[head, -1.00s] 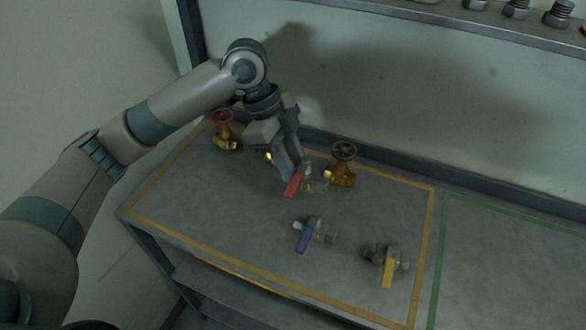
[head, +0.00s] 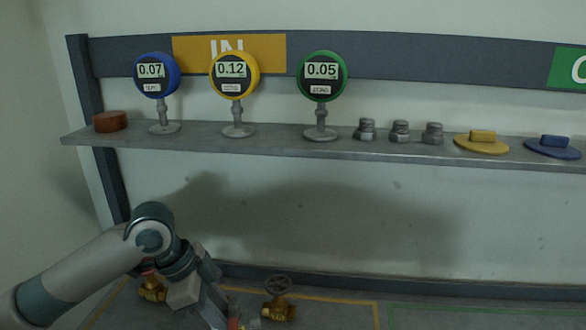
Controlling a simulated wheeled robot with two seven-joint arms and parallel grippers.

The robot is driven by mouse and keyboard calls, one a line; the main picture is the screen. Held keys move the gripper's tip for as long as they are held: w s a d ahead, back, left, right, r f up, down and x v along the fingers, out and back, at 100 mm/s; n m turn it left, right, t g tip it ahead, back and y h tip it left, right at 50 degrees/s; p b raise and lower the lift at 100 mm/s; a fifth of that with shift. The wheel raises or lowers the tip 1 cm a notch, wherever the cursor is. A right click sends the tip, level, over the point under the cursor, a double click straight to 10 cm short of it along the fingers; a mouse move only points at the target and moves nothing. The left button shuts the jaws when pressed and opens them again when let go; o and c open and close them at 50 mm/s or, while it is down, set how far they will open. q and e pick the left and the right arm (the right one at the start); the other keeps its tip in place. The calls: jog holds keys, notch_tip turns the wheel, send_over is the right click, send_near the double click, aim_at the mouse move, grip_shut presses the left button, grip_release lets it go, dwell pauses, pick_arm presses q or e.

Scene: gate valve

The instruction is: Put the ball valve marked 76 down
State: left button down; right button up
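My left gripper (head: 216,312) reaches down at the bottom edge of the head view, and its fingertips are cut off or hidden. A bit of a red-handled ball valve (head: 233,323) shows right beside the fingers; most of it is below the picture. I cannot read a 76 on it, nor tell whether the fingers hold it. A brass gate valve with a dark handwheel (head: 278,298) stands on the bench to the right of the gripper. Another brass gate valve (head: 152,289) is partly behind my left arm. My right gripper is not in view.
A shelf (head: 300,146) above the bench carries blue (head: 157,75), yellow (head: 235,76) and green (head: 322,75) gauges, several bolts and flat coloured parts. A yellow outline (head: 340,300) marks the bench, with clear surface to its right.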

pick_arm(q)
jog(key=n, duration=0.1)
jog(key=a+n+t, duration=0.1)
jog(key=n, duration=0.1)
jog(key=a+n, duration=0.1)
jog(key=shift+w+f+n+t+y, duration=0.3)
jog(key=shift+w+f, duration=0.05)
jog(key=a+n+y, duration=0.1)
jog(key=n, duration=0.3)
jog(key=w+a+n+t+y+b, duration=0.1)
jog(key=a+n, duration=0.1)
jog(key=n, duration=0.1)
jog(key=a+n+t+y, duration=0.1)
jog(key=n+y, duration=0.1)
jog(key=n, duration=0.2)
jog(key=shift+w+a+n+b, duration=0.25)
jog(key=shift+a+n+b, duration=0.05)
jog(key=shift+a+b, duration=0.1)
jog(key=shift+f, duration=0.1)
jog(key=shift+w+d, duration=0.1)
jog(key=shift+d, duration=0.1)
dwell(1.2)
